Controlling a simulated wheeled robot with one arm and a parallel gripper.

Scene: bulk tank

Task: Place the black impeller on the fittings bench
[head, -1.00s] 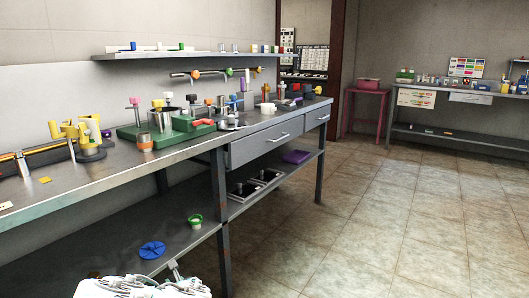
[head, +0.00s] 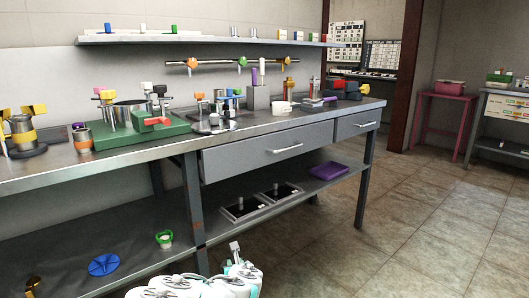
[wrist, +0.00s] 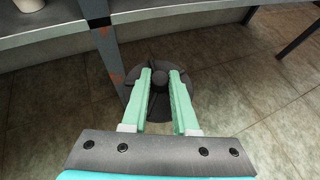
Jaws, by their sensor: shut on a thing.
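The black impeller (wrist: 160,78), a round dark disc with vanes and a central hub, shows in the wrist view. My gripper (wrist: 160,76) is shut on it, with one pale green finger on each side of the hub. The impeller is over the tiled floor in that view, next to a bench leg. In the head view my white arm is at the bottom edge and the impeller is not visible. A long grey steel bench (head: 256,128) stands ahead, its top crowded with fittings. No label shows whether it is the fittings bench.
A green tray (head: 110,141) and several fittings crowd the bench top. The lower shelf holds a blue part (head: 104,265), a green ring (head: 164,239) and a purple tray (head: 328,171). A red table (head: 443,98) and second bench (head: 500,125) stand right. The floor between is clear.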

